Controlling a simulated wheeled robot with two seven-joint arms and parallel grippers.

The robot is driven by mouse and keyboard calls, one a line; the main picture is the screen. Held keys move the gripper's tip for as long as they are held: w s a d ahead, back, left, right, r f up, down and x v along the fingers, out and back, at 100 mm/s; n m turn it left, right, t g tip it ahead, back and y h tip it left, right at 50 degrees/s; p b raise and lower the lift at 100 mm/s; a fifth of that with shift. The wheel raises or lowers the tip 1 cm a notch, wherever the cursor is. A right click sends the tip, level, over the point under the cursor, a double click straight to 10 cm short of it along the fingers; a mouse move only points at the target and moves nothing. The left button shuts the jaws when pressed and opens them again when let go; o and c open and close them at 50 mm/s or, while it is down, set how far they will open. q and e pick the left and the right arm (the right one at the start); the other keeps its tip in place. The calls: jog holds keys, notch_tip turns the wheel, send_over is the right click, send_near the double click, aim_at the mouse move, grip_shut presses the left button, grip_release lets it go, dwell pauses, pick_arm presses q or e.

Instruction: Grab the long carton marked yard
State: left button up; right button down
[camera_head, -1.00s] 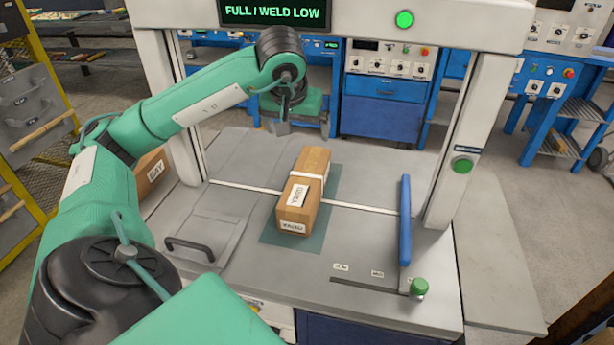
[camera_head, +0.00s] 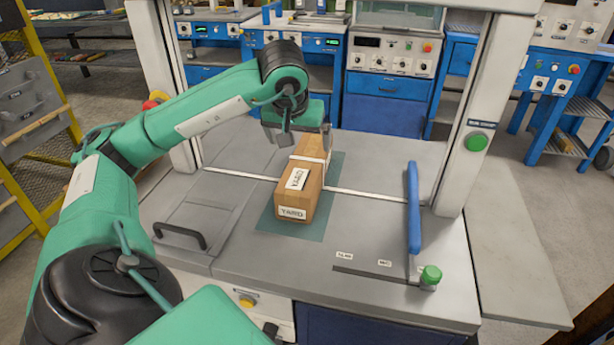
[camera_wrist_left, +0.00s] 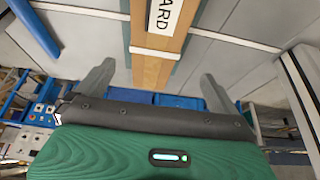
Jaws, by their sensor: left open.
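The long carton marked YARD (camera_head: 296,204) is brown with white labels and a white band around it. It lies on a dark green mat (camera_head: 265,222) on the grey bench, under the frame of the machine. My left gripper (camera_head: 303,148) is open above the carton's far end, which it partly hides. In the left wrist view the carton (camera_wrist_left: 152,69) lies between the two spread fingers (camera_wrist_left: 153,82), beyond their tips, with part of its label showing. I cannot see contact. My right gripper is not in view.
A white strap (camera_head: 240,178) runs across the bench. A blue lever (camera_head: 413,210) stands to the right of the carton, with a green knob (camera_head: 431,274) nearer. A black handle (camera_head: 180,234) is at the left. Machine posts (camera_head: 468,130) flank the bench.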

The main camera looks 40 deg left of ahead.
aim_at(303, 160)
pick_arm(q)
jog(key=x, duration=0.8)
jog(key=shift+b, duration=0.35)
jog(key=x, duration=0.4)
jog(key=shift+d+f, duration=0.15)
jog(key=shift+d, duration=0.3)
jog(key=shift+w+a+f, duration=0.1)
jog(key=shift+w+f, duration=0.1)
jog(key=shift+f, duration=0.3)
jog(key=c, duration=1.3)
jog(key=shift+r, duration=0.1)
jog(key=shift+c, duration=1.3)
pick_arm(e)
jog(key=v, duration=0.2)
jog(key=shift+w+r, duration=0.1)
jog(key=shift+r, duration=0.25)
pick_arm(q)
jog(key=shift+r, duration=0.1)
